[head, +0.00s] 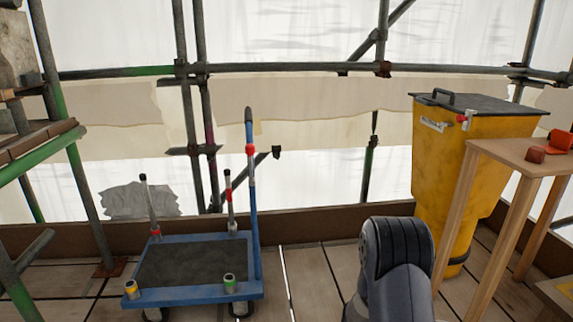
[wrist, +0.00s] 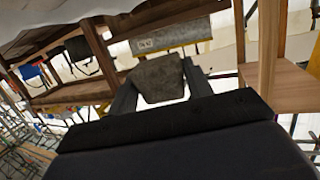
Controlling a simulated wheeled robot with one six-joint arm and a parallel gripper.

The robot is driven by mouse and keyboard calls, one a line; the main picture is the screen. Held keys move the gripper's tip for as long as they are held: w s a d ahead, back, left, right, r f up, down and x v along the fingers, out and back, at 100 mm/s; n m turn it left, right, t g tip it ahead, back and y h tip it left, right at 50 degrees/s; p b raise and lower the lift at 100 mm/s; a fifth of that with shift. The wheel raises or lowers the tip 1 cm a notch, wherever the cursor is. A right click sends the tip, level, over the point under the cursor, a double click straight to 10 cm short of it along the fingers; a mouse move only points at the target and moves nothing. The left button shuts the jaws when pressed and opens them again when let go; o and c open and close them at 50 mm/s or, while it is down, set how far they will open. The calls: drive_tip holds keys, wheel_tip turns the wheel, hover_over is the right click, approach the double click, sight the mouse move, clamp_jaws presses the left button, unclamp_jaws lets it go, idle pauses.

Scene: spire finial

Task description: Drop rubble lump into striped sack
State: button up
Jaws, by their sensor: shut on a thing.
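A grey-brown rubble lump (wrist: 158,80) shows in the wrist view, between the two fingers of my gripper (wrist: 160,88). My gripper is shut on it, with one dark finger at each side. The lump is held off any surface that I can make out. My gripper and the lump are out of the head view, where only part of my arm shows low in the middle. I cannot make out a striped sack in either view.
In the head view, a blue trolley (head: 195,294) stands left of middle. A yellow bin (head: 440,170) with a dark lid stands right, behind a wooden table (head: 525,153) bearing small red-orange things. Scaffold poles line the back. The wrist view shows wooden shelving (wrist: 75,93).

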drive_tip(key=o, duration=1.2)
drive_tip(key=shift+a, duration=0.1)
drive_tip(key=p+v, duration=0.2)
drive_tip(key=v, duration=0.8)
drive_tip(key=shift+a+p, duration=0.35)
drive_tip(key=shift+p, duration=0.05)
drive_tip(key=b+x, duration=0.3)
drive_tip(key=x, duration=0.7)
drive_tip(key=shift+d+f, duration=0.1)
drive_tip(key=shift+d, duration=0.25)
drive_tip(key=shift+d+r+p, duration=0.1)
drive_tip(key=shift+r+p, duration=0.25)
drive_tip(key=shift+r, duration=2.55)
